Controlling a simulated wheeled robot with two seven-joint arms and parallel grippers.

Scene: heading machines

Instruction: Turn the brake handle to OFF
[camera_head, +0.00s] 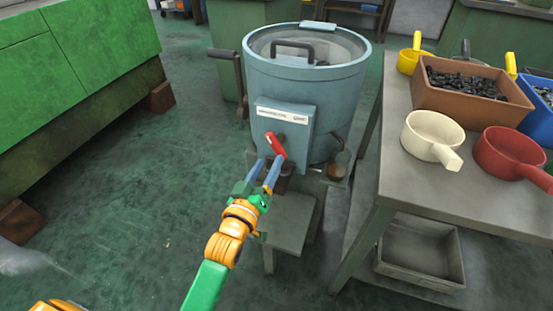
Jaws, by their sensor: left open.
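A red handle (275,146) sits on the front box (286,121) of a blue-grey drum machine (312,85), under a white label. The handle slants from upper left to lower right. My left gripper (270,168) is open, with its blue-grey fingers reaching up toward the handle from below. The fingertips are close to the handle's lower end; I cannot tell whether they touch it. The label text is too small to read. My right gripper is not seen.
A grey table (396,178) on the right carries a brown bin (462,108), a cream scoop (431,137) and a red scoop (508,152). A grey tray (420,252) lies below. A dark side lever (238,75) stands left of the drum.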

